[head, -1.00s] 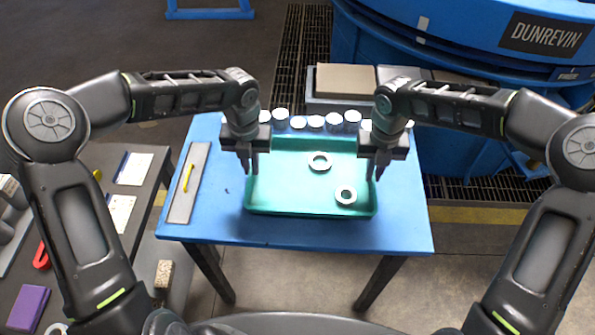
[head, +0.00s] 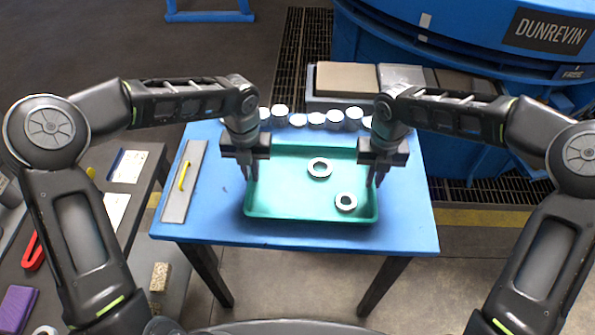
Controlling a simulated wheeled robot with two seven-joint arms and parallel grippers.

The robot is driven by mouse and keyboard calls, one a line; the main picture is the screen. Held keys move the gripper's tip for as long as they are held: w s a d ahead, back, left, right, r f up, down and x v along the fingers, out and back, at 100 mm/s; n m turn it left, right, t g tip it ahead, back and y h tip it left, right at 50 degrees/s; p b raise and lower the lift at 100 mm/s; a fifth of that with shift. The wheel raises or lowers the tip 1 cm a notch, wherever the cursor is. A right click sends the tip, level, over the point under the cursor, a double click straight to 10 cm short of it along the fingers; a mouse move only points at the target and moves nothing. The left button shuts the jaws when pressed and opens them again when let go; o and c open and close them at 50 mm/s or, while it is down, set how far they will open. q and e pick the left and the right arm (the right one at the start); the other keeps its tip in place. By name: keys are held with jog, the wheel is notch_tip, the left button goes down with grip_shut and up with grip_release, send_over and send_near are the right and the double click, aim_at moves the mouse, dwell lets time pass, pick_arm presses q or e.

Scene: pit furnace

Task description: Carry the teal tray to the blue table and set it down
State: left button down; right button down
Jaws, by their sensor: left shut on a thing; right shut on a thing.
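The teal tray (head: 290,205) is over the blue table (head: 405,235), with two metal rings in it: one ring (head: 320,168) near the middle and one ring (head: 346,202) at the lower right. My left gripper (head: 249,172) is shut on the tray's left wall. My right gripper (head: 375,178) is shut on its right wall. The tray looks level. I cannot tell whether its underside touches the tabletop.
Several pale round pieces (head: 317,118) stand in a row at the table's back edge. A grey plate (head: 184,183) with a yellow-handled tool (head: 184,176) lies at the table's left. A dark bench (head: 140,175) with cards stands left. The big blue furnace (head: 460,50) is behind right.

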pick_arm(q)
jog(key=shift+d+f, duration=0.15)
jog(key=shift+d, duration=0.45)
pick_arm(e)
jog(key=shift+a+f, duration=0.15)
jog(key=shift+a, duration=0.45)
pick_arm(q)
jog(key=c, duration=1.6)
grip_release()
jog(key=shift+a, duration=0.15)
pick_arm(e)
jog(key=c, duration=1.6)
grip_release()
jog(key=shift+d, duration=0.15)
pick_arm(q)
jog(key=shift+o, duration=0.4)
pick_arm(e)
jog(key=shift+o, duration=0.4)
pick_arm(q)
jog(key=shift+a, duration=0.15)
pick_arm(e)
jog(key=shift+d, duration=0.15)
pick_arm(q)
notch_tip(320, 180, up, 12)
pick_arm(e)
jog(key=shift+d, duration=0.1)
notch_tip(320, 180, up, 12)
